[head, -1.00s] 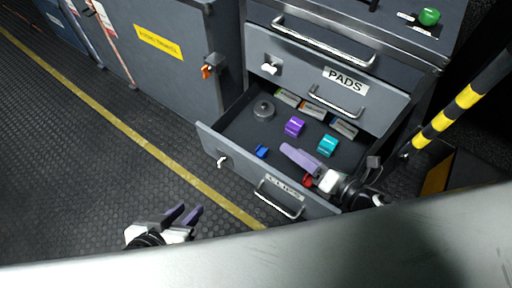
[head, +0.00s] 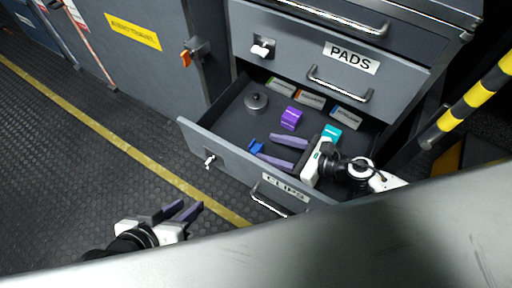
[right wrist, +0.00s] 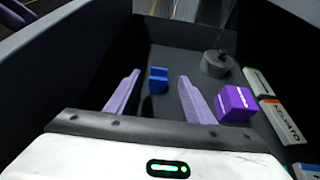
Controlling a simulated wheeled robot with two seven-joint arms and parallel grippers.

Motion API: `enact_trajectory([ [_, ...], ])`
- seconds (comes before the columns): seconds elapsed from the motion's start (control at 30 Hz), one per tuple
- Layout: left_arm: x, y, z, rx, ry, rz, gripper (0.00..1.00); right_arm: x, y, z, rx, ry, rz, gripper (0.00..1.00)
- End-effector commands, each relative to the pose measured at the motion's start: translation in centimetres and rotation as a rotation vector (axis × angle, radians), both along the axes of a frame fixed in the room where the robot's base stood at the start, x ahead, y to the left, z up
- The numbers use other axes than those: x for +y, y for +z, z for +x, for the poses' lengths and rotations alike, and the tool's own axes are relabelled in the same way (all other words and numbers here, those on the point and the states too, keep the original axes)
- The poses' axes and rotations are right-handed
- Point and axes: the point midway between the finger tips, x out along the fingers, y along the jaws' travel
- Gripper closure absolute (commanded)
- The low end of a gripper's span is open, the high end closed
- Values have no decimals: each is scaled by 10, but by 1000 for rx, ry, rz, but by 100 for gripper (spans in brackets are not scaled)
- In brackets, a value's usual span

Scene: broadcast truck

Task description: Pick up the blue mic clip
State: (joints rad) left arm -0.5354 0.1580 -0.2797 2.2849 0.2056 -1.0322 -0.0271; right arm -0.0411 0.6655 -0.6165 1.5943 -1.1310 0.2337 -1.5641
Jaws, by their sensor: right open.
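The blue mic clip (head: 256,146) lies on the floor of the open CLIPS drawer (head: 228,152), close to its front wall. In the right wrist view the blue clip (right wrist: 158,79) sits ahead, between the lines of the two fingers and beyond their tips. My right gripper (head: 272,150) is open and empty inside the drawer, its lilac fingers pointing at the clip. It also shows in the right wrist view (right wrist: 160,90). My left gripper (head: 191,209) is outside the drawer above the floor, its two fingers slightly apart.
The PADS drawer (head: 330,60) is above. A striped yellow-black pole (head: 470,100) stands at right.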

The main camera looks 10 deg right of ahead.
Motion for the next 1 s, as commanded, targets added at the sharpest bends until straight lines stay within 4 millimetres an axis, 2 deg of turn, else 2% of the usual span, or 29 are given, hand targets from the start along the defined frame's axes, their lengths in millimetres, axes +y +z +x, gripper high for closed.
enact_trajectory([
  [0.23,-1,0,1,-6,1,-9,69,27,-11,25,-1,0,3,52],
  [0.57,-2,2,2,-11,2,-15,69,33,-14,30,0,0,1,52],
  [0.67,-2,2,2,-11,1,-15,69,33,-14,30,0,0,1,65],
  [0.83,-2,2,2,-12,1,-16,69,32,-14,30,0,0,1,94],
  [1.0,-2,2,1,-11,1,-15,69,32,-14,30,0,0,1,95],
])
